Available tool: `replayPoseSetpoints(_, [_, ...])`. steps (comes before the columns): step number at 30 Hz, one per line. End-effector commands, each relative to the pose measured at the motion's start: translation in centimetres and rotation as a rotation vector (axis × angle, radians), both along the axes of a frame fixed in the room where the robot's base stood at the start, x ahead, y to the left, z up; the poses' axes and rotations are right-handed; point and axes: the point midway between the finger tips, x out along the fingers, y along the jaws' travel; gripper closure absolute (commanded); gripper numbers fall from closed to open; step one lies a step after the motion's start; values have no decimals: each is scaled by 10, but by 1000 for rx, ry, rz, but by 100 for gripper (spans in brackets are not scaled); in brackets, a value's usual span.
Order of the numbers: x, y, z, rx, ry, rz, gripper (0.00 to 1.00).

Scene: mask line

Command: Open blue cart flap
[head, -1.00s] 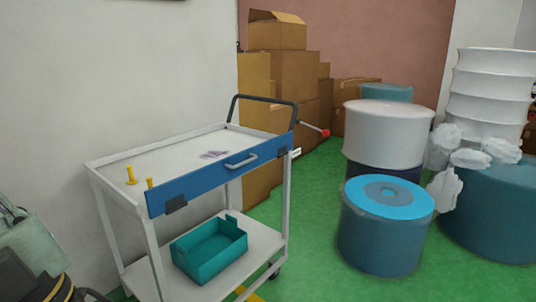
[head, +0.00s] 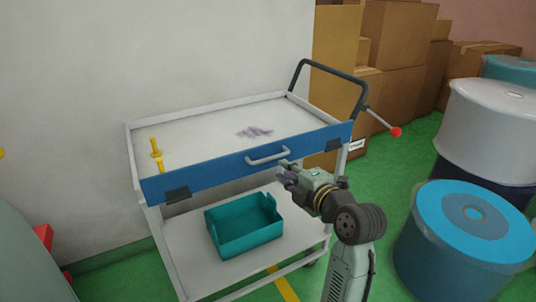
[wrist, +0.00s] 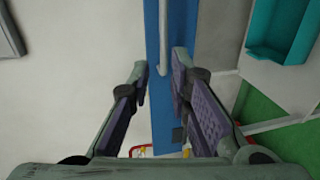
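The blue flap (head: 215,173) stands upright along the near side of the white cart's top tray, with dark hinge-like pieces low on it. A pale bar handle (head: 267,157) is fixed to its outer face. My gripper (head: 284,172) is in front of the flap, just below and right of the handle. In the wrist view, my gripper (wrist: 161,63) is open. The flap (wrist: 158,105) runs behind the gap between its fingers, and the handle (wrist: 163,42) lines up with that gap. I cannot tell whether a finger touches the handle.
The cart's lower shelf (head: 185,258) holds a teal bin (head: 245,240). A red-tipped lever (head: 395,132) sticks out at the right. Blue drums (head: 460,240) and cardboard boxes (head: 395,45) crowd the right side.

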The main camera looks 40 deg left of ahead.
Motion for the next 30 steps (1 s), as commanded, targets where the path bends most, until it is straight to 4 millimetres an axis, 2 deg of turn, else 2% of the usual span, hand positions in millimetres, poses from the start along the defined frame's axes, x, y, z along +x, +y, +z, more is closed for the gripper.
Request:
replayPoseSetpoints(5, [5,11,-7,-24,-8,15,82])
replayPoseSetpoints(18, [34,82,-21,-22,-8,12,82])
replayPoseSetpoints(24, [40,94,-25,-21,-11,10,82])
replayPoseSetpoints(30, [40,95,-27,-21,-10,9,82])
